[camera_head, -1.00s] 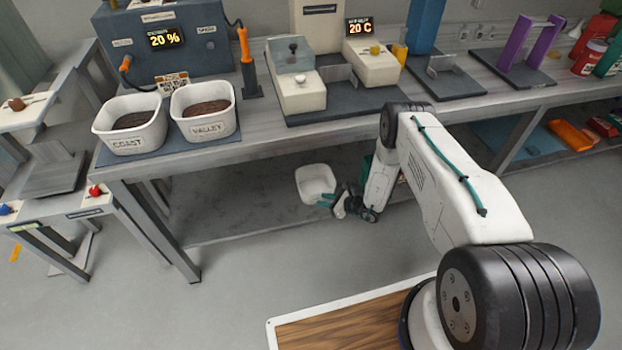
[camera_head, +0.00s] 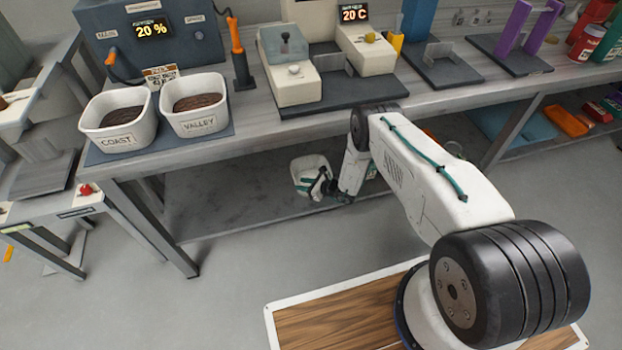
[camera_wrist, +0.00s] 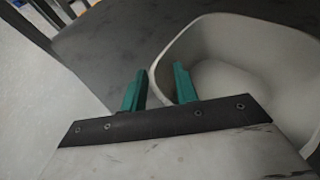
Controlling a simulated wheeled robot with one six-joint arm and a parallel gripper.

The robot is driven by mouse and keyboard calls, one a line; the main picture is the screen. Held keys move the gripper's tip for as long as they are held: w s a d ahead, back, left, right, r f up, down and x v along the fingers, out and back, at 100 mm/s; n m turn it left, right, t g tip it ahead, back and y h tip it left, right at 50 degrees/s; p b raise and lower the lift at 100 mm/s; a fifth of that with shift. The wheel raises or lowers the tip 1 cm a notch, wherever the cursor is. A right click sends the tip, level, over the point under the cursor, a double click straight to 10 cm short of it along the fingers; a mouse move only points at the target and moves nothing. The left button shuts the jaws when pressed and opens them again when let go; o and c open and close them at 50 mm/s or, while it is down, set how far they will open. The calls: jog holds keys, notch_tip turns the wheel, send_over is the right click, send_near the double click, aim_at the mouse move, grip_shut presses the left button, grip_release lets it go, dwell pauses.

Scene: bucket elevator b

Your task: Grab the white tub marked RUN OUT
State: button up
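A white tub (camera_head: 306,165) sits on the lower shelf under the bench; no RUN OUT marking is readable. It also fills the right of the wrist view (camera_wrist: 265,45), empty in the part I see. My gripper (camera_head: 317,184) is at the tub's near side in the head view. In the wrist view my gripper's two teal fingers (camera_wrist: 160,78) are apart. The left finger is outside the tub and the right one appears over its inside, with the wall between them. I cannot tell whether either finger touches the wall.
Two white tubs, COAST (camera_head: 119,138) and VALLEY (camera_head: 197,122), hold dark contents on the bench top. The bench top's front edge (camera_head: 260,138) overhangs the lower shelf (camera_head: 235,205). A bench leg (camera_head: 150,228) stands left of the shelf. Bare shelf lies left of the tub.

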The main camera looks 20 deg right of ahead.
grip_shut()
jog(key=shift+s, duration=0.1)
jog(key=shift+r, duration=0.1)
